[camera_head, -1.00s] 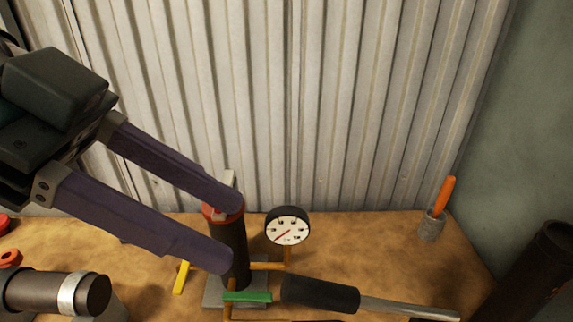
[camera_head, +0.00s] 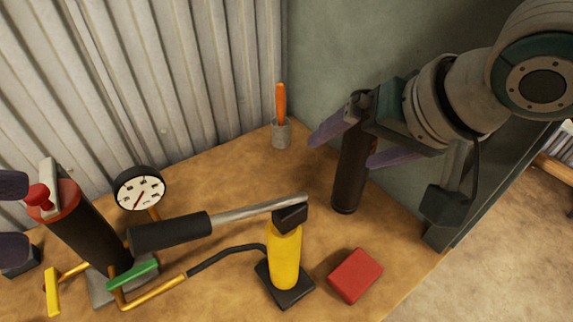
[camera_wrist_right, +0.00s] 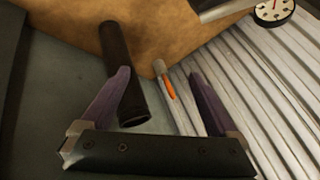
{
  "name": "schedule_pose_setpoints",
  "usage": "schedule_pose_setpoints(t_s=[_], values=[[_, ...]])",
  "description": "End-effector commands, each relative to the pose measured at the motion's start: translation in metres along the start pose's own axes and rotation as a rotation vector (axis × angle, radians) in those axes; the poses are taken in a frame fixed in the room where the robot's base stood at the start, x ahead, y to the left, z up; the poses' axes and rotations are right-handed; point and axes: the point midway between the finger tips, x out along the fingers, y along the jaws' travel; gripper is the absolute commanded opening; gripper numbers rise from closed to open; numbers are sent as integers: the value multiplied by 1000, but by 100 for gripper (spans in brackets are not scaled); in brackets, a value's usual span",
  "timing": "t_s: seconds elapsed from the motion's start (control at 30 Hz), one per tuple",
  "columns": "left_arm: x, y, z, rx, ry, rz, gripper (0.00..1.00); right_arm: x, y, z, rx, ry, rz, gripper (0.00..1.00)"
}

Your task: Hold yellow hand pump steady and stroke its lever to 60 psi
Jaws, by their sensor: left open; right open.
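The yellow hand pump (camera_head: 285,255) stands upright on a black base plate in the head view. Its lever (camera_head: 215,225) has a black grip reaching left and a metal rod ending at the pump's black head. A hose runs left from the pump to brass pipework. The round gauge (camera_head: 140,188) stands left of the pump; its red needle points to the lower left. My left gripper (camera_head: 12,212) is open at the left edge, only its fingertips showing, beside the dark riser cylinder. My right gripper (camera_head: 345,145) is open and raised behind the pump to the right; its fingers also show in the right wrist view (camera_wrist_right: 165,90).
A dark upright tube (camera_head: 350,175) stands close to my right gripper. A red block (camera_head: 355,275) lies right of the pump. An orange-handled tool (camera_head: 281,100) stands in a grey cup. The dark cylinder (camera_head: 90,235) has a red top. Green and yellow valve handles sit low left.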

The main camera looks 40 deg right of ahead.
Motion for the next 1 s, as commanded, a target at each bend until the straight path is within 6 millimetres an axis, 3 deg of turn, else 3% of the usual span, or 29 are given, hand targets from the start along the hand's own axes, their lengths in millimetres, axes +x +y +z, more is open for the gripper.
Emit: schedule_pose_setpoints(t_s=[0.17, 0.3, 0.43, 0.7, 1.0], values=[[0, 0, 0, 0, 0, 0, 50, 15, -38, 36, 372, -216, 144, 95], [0, 0, 0, 0, 0, 0, 50, 8, -60, 55, 572, -307, 320, 95], [0, 0, 0, 0, 0, 0, 50, -4, -72, 60, 684, -316, 463, 95], [0, 0, 0, 0, 0, 0, 50, -14, -76, 63, 766, -286, 594, 95], [0, 0, 0, 0, 0, 0, 50, 25, -54, 85, 768, -283, 599, 95]])
